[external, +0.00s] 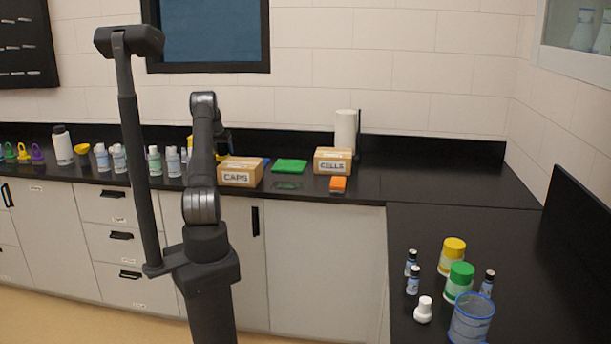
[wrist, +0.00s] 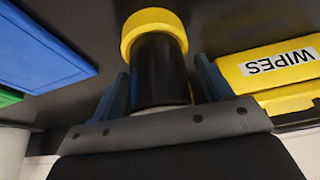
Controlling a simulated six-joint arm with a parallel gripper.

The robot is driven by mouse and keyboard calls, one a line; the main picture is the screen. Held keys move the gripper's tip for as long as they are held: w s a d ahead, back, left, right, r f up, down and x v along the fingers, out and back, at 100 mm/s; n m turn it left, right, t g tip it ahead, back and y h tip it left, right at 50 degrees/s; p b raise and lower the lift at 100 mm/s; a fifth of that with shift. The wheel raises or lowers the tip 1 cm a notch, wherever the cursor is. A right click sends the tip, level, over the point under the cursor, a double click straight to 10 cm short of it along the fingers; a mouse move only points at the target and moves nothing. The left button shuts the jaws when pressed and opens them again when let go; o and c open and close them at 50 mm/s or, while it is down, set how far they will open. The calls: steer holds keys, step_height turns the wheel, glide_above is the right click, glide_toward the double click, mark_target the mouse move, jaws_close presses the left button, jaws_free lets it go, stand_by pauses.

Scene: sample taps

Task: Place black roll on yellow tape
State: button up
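The black roll (wrist: 160,68) stands between the two blue fingers of my gripper (wrist: 163,80) in the wrist view. The left finger is very close to its side, and a narrow gap seems to show at the right finger. I cannot tell if they grip it. The yellow tape (wrist: 152,18) is a ring at the far end of the roll, wider than it and roughly in line with it. The two overlap in this view; whether they touch is unclear. In the external view my arm hides the gripper, the roll and most of the yellow.
A yellow WIPES box (wrist: 265,65) lies close right of my gripper, and a blue flat object (wrist: 40,50) lies left. In the external view, the CAPS box (external: 240,172) and CELLS box (external: 332,161) stand right of my arm. Several bottles (external: 165,161) stand left.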

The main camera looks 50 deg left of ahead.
steer(key=shift+r, duration=0.1)
steer(key=shift+r, duration=0.35)
steer(key=v, duration=1.1)
steer(key=shift+r, duration=0.3)
steer(key=shift+d, duration=0.1)
steer(key=x, duration=1.2)
steer(key=shift+s+f, duration=0.1)
steer(key=shift+f, duration=0.2)
step_height(320, 180, up, 2)
steer(key=shift+r, duration=0.75)
